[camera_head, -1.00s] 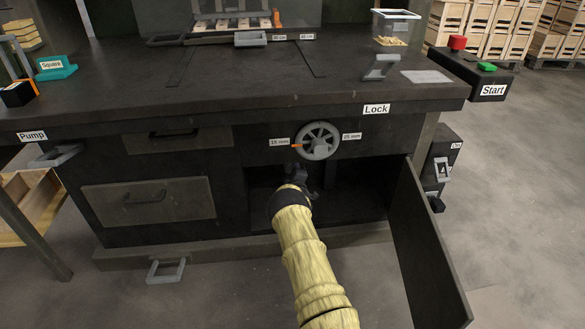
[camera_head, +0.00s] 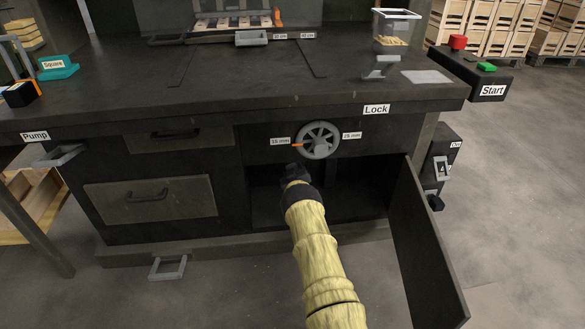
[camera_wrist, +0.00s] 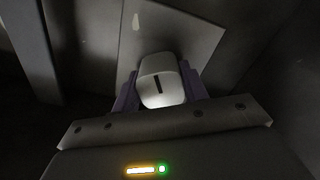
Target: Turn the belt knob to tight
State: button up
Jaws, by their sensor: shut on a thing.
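The belt knob (camera_wrist: 163,82) is a white, rounded block with a dark line on its face, in the middle of the wrist view. The line stands close to upright in that picture. My gripper (camera_wrist: 160,92) has its two purple-grey fingers on either side of the knob and is shut on it. A plain grey plate (camera_wrist: 190,30) lies behind the knob. In the head view my gripper (camera_head: 296,172) is at the open cupboard under the bench, below the handwheel. The knob cannot be made out there, and no tight or loose label is readable.
The cupboard door (camera_head: 428,240) stands open to the right of my arm. The grey handwheel (camera_head: 318,140), with a size label on each side, is just above my gripper. A drawer front (camera_head: 150,200) is to the left. The bench top (camera_head: 230,85) overhangs.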

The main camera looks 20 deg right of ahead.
dwell(0.3)
jog(key=o, duration=1)
jog(key=p+v, duration=0.9)
jog(key=v, duration=0.8)
jog(key=shift+s+r, duration=0.1)
jog(key=shift+s, duration=0.1)
